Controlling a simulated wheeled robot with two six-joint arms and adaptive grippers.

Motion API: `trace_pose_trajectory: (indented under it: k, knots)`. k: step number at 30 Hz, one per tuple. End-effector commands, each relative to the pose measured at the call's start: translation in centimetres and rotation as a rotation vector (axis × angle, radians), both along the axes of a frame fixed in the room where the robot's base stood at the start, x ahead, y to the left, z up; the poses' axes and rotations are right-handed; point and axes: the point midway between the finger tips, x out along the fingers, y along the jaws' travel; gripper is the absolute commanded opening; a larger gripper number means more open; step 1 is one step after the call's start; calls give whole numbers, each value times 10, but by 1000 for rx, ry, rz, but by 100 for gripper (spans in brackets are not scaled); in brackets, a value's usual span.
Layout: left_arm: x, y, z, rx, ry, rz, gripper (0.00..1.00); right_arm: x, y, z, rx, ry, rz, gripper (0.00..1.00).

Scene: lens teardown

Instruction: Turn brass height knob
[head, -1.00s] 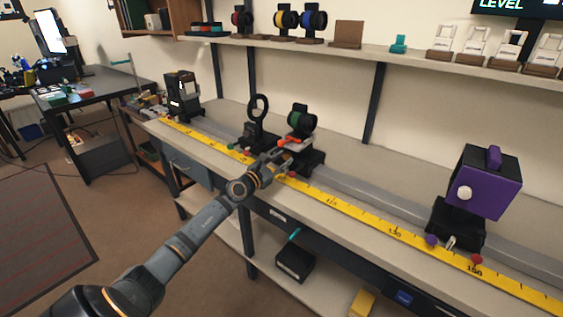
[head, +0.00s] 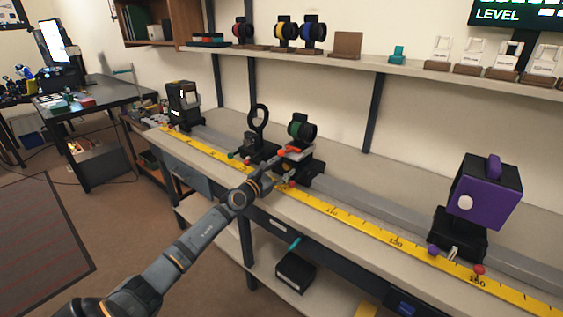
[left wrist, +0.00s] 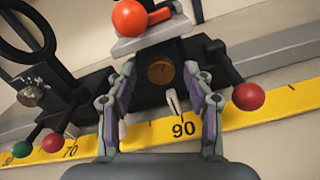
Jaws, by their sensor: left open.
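The brass height knob (left wrist: 160,71) shows in the left wrist view as a round brass face on the dark carriage (left wrist: 135,92). My left gripper (left wrist: 161,85) is open, one finger on each side of the knob in that view. I cannot tell whether the fingers touch it. An orange ball knob (left wrist: 129,18) sits above on a grey plate. My right gripper is not in view.
A yellow scale (head: 345,218) runs along the bench front beside the grey rail (head: 375,202). Red-tipped levers (left wrist: 248,96) stick out near my fingers. A black ring holder (head: 258,122) stands left of the carriage. A purple box (head: 487,190) stands on the rail far right.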

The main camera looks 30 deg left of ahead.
Motion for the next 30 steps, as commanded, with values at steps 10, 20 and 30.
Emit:
trace_pose_trajectory:
  k: [10,20,30]
  knots:
    - [0,0,57,9,-6,-1,52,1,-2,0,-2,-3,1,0]
    - [0,0,95,2,0,1,52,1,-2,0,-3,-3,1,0]
    - [0,0,96,1,0,1,52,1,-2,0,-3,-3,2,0]
